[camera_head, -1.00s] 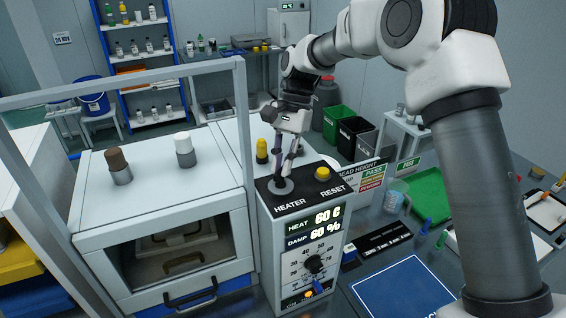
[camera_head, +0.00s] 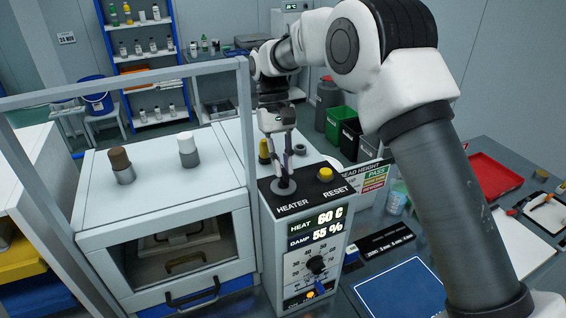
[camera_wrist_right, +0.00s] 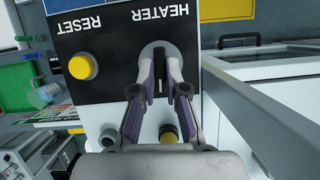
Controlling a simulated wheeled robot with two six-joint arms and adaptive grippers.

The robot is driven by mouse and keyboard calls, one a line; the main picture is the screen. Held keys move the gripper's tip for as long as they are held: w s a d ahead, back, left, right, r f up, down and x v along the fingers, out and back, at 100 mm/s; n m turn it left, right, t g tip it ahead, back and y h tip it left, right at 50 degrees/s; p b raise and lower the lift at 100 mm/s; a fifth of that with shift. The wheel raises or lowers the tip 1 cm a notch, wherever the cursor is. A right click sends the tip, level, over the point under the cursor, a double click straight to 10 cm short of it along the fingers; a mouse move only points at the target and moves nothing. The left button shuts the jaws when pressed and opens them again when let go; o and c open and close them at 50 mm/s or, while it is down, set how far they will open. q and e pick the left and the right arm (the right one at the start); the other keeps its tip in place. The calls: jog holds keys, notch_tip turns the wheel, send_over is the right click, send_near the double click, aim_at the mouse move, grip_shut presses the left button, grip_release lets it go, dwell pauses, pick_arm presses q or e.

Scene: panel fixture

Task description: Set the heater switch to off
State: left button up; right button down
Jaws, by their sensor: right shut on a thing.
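The heater switch stands on a round grey base (camera_head: 283,189) by the HEATER label, on the black top of the control box (camera_head: 268,215). My right gripper (camera_head: 284,176) comes down on it from above and is shut on the switch lever. In the right wrist view the two fingers (camera_wrist_right: 155,85) close around the lever, over the grey disc (camera_wrist_right: 157,50). The fingers hide most of the lever, so its exact tilt cannot be told. The display (camera_head: 315,225) reads HEAT 60 C and DAMP 55 %. My left gripper is not in view.
A yellow RESET button (camera_head: 325,174) sits right of the switch; it also shows in the wrist view (camera_wrist_right: 82,66). A dial (camera_head: 316,264) is on the box front. A windowed cabinet (camera_head: 165,210) with a metal frame (camera_head: 245,110) stands close on the left.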

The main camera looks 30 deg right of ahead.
jog(key=shift+f+n, duration=0.2)
jog(key=shift+n, duration=0.4)
jog(key=c, duration=1.2)
grip_release()
jog(key=shift+w, duration=0.1)
jog(key=shift+r, duration=0.1)
jog(key=v, duration=1.1)
jog(key=shift+w+a+r, duration=0.25)
jog(key=shift+r, duration=0.1)
jog(key=shift+f, duration=0.1)
